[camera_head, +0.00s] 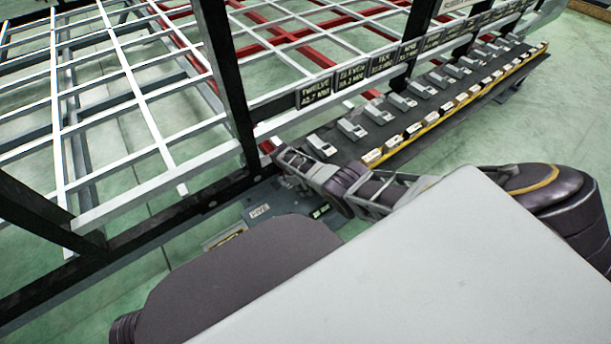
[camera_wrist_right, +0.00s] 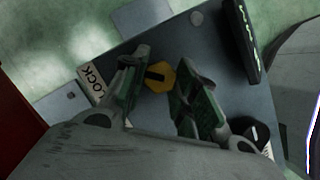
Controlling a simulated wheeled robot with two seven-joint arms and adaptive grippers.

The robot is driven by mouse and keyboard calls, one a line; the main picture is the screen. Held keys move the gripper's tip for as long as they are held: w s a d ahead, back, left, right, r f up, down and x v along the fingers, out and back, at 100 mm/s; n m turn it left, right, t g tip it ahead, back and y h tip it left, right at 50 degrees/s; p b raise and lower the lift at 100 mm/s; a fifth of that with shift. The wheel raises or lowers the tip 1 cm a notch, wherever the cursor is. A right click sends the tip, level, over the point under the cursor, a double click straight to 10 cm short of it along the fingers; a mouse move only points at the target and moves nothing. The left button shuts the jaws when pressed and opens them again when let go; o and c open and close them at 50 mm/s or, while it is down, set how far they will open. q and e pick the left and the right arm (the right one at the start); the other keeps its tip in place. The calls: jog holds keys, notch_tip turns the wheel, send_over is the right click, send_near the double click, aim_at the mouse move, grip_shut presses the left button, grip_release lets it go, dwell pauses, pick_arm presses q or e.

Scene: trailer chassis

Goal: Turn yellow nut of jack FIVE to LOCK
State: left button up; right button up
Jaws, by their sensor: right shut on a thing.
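In the right wrist view the yellow nut (camera_wrist_right: 160,78) sits on a grey plate (camera_wrist_right: 220,65), with a dark mark across its left part. A white LOCK label (camera_wrist_right: 94,83) lies on the plate's left edge. My right gripper (camera_wrist_right: 160,72) has a finger on each side of the nut and is shut on it. In the head view the right gripper (camera_head: 283,158) reaches down beside the black frame post, and the nut is hidden there. My left gripper is not in view.
A dark rack (camera_head: 400,120) with several grey blocks and a yellow edge runs to the upper right. Black signs (camera_head: 315,93) hang along the frame. The white grid chassis (camera_head: 110,130) fills the left. Green floor (camera_head: 520,125) is clear at right.

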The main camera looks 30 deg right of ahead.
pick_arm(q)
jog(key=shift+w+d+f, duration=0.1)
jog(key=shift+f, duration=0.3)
pick_arm(e)
jog(key=shift+m, duration=0.3)
jog(key=o, duration=1)
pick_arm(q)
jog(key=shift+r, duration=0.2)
